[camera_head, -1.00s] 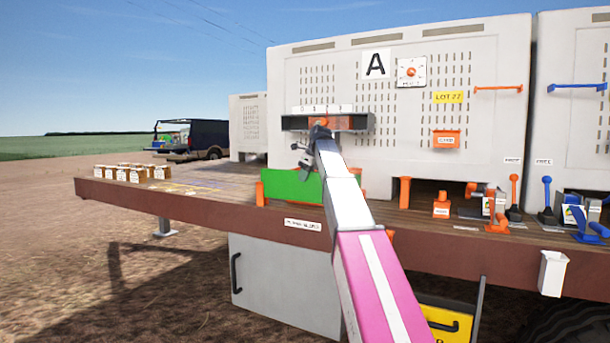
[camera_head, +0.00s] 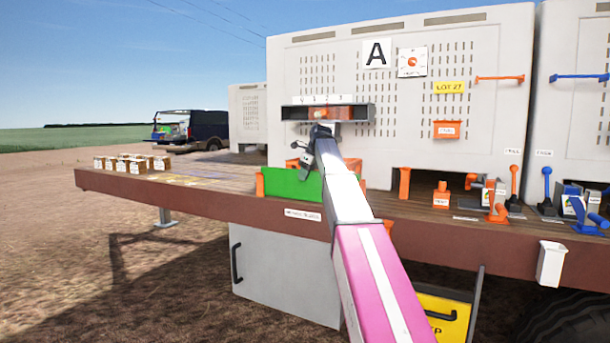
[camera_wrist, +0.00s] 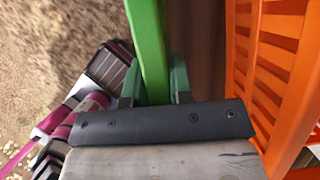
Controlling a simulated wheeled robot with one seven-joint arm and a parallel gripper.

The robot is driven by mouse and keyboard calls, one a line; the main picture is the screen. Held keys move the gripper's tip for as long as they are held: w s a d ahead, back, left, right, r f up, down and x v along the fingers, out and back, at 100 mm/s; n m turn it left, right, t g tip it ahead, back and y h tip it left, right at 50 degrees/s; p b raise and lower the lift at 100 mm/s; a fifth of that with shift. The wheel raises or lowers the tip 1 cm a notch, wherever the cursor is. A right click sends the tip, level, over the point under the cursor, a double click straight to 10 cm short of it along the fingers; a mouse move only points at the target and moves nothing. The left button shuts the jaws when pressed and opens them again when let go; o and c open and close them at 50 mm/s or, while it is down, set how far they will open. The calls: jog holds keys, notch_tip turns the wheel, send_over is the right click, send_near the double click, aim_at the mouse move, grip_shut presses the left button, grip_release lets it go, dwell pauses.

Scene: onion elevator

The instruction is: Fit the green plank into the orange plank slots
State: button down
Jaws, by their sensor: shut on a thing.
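The green plank (camera_head: 290,184) stands on edge along the front of the brown deck, in the head view. Its left end is at an orange slot post (camera_head: 260,186), and its top edge is slightly above that post. I cannot tell whether it is seated in the slot. My arm hides its right end. My gripper (camera_head: 308,172) is at the plank's top edge, mostly hidden behind my arm in the head view. In the wrist view, the fingers of my gripper (camera_wrist: 154,88) are shut on the green plank (camera_wrist: 149,40).
An orange slatted crate (camera_wrist: 270,70) is close right of the gripper in the wrist view. Behind the plank stands a large white bin (camera_head: 345,75) with a dark shelf (camera_head: 300,113). Small boxes (camera_head: 130,163) sit on the left deck; orange and blue levers stand to the right.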

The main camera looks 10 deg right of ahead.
jog(key=c, duration=0.9)
grip_release()
